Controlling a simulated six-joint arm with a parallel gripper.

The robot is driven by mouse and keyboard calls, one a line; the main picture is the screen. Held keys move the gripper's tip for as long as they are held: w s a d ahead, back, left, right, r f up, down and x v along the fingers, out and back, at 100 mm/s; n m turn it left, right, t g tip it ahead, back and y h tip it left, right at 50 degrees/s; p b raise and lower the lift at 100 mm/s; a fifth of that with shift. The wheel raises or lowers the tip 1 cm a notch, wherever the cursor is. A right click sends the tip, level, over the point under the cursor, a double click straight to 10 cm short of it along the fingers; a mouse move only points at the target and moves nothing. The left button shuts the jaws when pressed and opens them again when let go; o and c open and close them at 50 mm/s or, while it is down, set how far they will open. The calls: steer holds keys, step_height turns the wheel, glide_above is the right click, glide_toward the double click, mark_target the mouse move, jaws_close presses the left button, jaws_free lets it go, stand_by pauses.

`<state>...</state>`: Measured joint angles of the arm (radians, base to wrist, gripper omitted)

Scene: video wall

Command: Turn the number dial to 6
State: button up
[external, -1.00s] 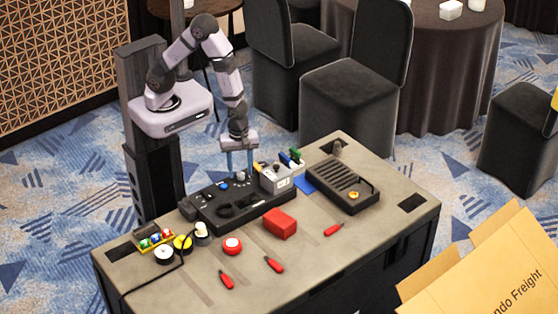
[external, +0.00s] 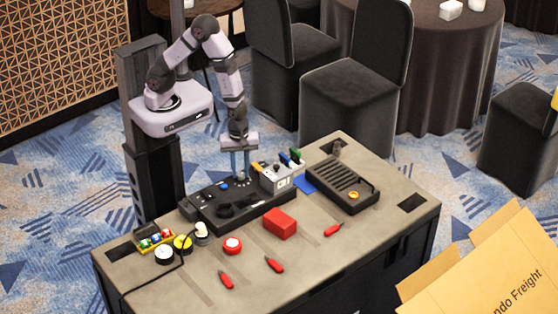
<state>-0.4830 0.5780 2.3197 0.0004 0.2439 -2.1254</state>
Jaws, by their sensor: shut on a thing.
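My gripper (external: 240,171) points straight down over the back of the black panel (external: 206,214) on the workbench. Its two blue-grey fingers are shut on a small pale knob (external: 241,177), which appears to be the number dial. The fingers stand on either side of the knob and hide most of it. Any numbers or pointer on it are too small to read, so its setting cannot be told.
A grey box (external: 270,181) with coloured pieces stands close to the right of my gripper. A blue button (external: 224,186) is to the left. A black ribbed tray (external: 343,184), a red block (external: 280,224) and red-handled tools (external: 274,264) lie farther off.

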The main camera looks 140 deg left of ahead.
steer(key=m, duration=0.3)
steer(key=shift+m+p, duration=0.35)
steer(key=shift+m, duration=0.05)
steer(key=m, duration=0.3)
steer(key=shift+m, duration=0.3)
steer(key=m+p, duration=0.1)
steer(key=m, duration=0.6)
steer(key=shift+w, duration=0.15)
steer(key=m, duration=0.7)
steer(key=shift+p, duration=0.35)
steer(key=m, duration=0.7)
steer(key=shift+m, duration=0.3)
steer(key=o, duration=1)
